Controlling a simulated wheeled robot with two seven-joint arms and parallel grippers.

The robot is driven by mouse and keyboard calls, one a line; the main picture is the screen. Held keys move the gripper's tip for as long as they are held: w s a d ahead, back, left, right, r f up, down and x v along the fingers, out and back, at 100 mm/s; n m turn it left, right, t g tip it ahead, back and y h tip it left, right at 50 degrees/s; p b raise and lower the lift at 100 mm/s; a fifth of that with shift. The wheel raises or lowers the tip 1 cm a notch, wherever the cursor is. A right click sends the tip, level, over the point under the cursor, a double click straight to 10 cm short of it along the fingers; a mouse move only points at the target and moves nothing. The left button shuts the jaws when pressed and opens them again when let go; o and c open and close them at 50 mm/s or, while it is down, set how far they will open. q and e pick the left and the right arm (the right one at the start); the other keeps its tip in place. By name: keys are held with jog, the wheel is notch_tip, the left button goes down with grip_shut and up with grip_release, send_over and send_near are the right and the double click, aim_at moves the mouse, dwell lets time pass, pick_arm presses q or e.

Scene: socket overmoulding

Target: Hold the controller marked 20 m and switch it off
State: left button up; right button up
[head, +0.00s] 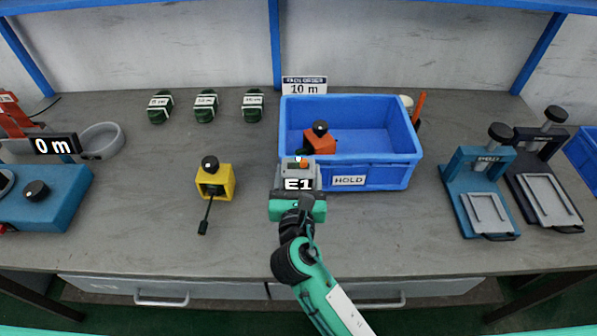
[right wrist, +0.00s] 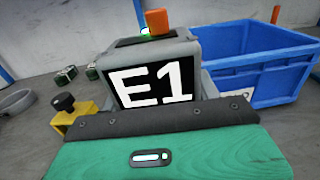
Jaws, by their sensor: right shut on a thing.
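A grey box (head: 291,173) with a black panel reading E1 stands upright in front of the blue bin. It has an orange button and a small green light on top. In the right wrist view the same box (right wrist: 190,50) fills the middle. My right gripper (head: 297,207), with its green body, is shut on this box from the near side; its fingertips are largely hidden. No 20 m marking is readable. A sign reading 10 m (head: 304,86) stands behind the bin, and a sign reading 0 m (head: 54,144) is at the left. My left gripper is not in view.
The blue bin (head: 392,174), labelled HOLD, contains an orange block with a black knob (head: 318,141). A yellow block (head: 222,184) with a black lever stands left. Several dark green pieces (head: 205,107) lie behind. Clamp stands (head: 483,207) are at right. The front-left middle is clear.

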aim_at(298, 188)
jog(key=shift+f+b, duration=0.65)
jog(key=shift+f, duration=1.1)
jog(key=shift+f+b, duration=0.4)
jog(key=shift+f, duration=0.4)
jog(key=shift+f+b, duration=0.25)
jog(key=shift+b, duration=0.1)
jog(key=shift+f, duration=0.4)
notch_tip(298, 188, down, 2)
jog(key=shift+f+b, duration=0.1)
jog(key=shift+b, duration=0.75)
jog(key=shift+f, duration=0.3)
jog(key=shift+f+b, duration=0.6)
jog(key=shift+f, duration=0.3)
jog(key=shift+f+b, duration=0.3)
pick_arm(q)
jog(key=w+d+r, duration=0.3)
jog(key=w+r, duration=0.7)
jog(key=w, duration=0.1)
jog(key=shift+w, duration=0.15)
